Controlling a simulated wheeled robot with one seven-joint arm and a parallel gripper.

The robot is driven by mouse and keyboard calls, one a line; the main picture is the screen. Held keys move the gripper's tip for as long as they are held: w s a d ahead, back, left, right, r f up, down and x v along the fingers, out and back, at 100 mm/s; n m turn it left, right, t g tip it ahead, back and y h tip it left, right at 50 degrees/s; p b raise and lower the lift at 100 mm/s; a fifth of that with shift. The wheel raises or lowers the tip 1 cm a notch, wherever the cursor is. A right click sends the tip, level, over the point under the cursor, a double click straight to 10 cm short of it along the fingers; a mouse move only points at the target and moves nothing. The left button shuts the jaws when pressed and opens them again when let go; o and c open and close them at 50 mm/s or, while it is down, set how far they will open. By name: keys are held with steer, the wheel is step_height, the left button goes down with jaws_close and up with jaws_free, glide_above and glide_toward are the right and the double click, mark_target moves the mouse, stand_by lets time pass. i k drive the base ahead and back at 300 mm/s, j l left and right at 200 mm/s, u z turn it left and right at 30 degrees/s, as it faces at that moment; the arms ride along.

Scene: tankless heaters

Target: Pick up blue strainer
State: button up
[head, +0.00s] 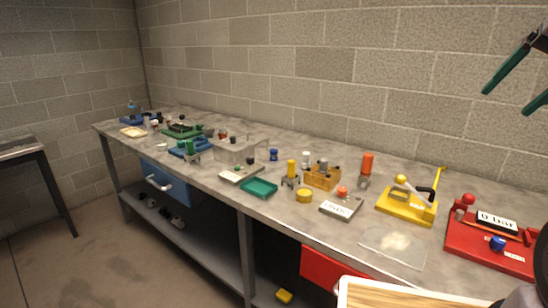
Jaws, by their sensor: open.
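Two small blue pieces could be the strainer; I cannot tell which from here. One is a small upright dark blue cylinder (273,155) standing alone on the workbench, right of the clear box. The other is a round blue piece (497,243) on the red station at the right. My gripper (511,101) is at the upper right edge, high in front of the block wall, with its green fingers spread apart and nothing between them. Part of it is cut off by the frame edge. It is apart from both blue pieces.
The long grey workbench (345,239) holds a red station (490,256), a yellow station (407,205), a wooden block (322,179), a teal tray (258,188) and a clear box (236,152). A shelf runs below. A wooden-topped tray (385,298) is at the bottom right.

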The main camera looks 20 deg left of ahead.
mark_target(273, 152)
steer(key=j+z, duration=0.35)
steer(key=j, duration=0.4)
steer(key=j+z, duration=0.25)
steer(key=j, duration=0.9)
steer(key=j+z, duration=0.3)
steer(key=j, duration=0.85)
steer(key=j+u, duration=0.1)
steer(key=j, duration=0.5)
steer(key=i+j+u, duration=0.1)
steer(key=j, duration=0.5)
